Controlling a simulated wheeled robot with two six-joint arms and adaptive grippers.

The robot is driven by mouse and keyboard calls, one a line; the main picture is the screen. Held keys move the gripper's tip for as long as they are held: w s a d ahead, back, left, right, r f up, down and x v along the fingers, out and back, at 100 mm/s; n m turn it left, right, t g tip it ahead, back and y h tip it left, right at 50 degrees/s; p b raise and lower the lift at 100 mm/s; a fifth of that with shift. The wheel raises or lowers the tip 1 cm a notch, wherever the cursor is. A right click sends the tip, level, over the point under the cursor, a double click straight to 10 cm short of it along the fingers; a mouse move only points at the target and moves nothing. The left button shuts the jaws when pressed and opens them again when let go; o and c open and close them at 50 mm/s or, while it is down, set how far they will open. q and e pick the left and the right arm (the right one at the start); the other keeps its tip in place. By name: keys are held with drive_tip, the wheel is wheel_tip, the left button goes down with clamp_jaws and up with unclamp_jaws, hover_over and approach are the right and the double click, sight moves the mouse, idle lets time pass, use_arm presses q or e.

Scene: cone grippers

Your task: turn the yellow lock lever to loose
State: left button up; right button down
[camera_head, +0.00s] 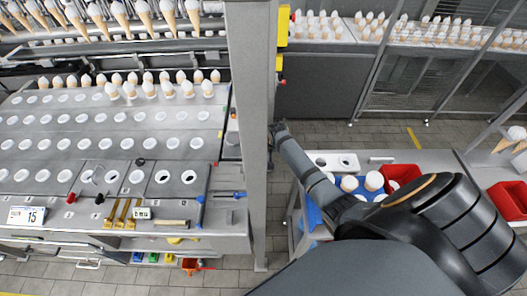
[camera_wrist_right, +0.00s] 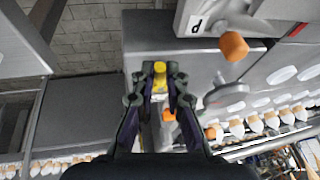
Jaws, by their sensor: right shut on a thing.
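In the right wrist view, the yellow lock lever (camera_wrist_right: 159,72) stands between the fingertips of my right gripper (camera_wrist_right: 158,78). The fingers are shut on it near its yellow end. Its lower part is hard to make out between the fingers. In the head view my right arm reaches left, and the dark gripper (camera_head: 279,128) is small beside the grey post (camera_head: 258,130). I cannot make out the lever there, nor any loose or locked marking. My left gripper is not in view.
An orange knob (camera_wrist_right: 234,46) and a grey round disc (camera_wrist_right: 226,95) are right of the gripper in the wrist view. An orange piece (camera_wrist_right: 168,115) shows between the fingers. A perforated cone table (camera_head: 110,125) is left of the post; a side table with a red bin (camera_head: 402,172) is right.

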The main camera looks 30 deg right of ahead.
drive_tip(key=shift+w+r, duration=0.1)
drive_tip(key=shift+w, duration=0.05)
idle(0.3)
drive_tip(key=c, duration=1.4)
unclamp_jaws()
drive_tip(key=shift+o, duration=0.2)
drive_tip(key=v, duration=1.2)
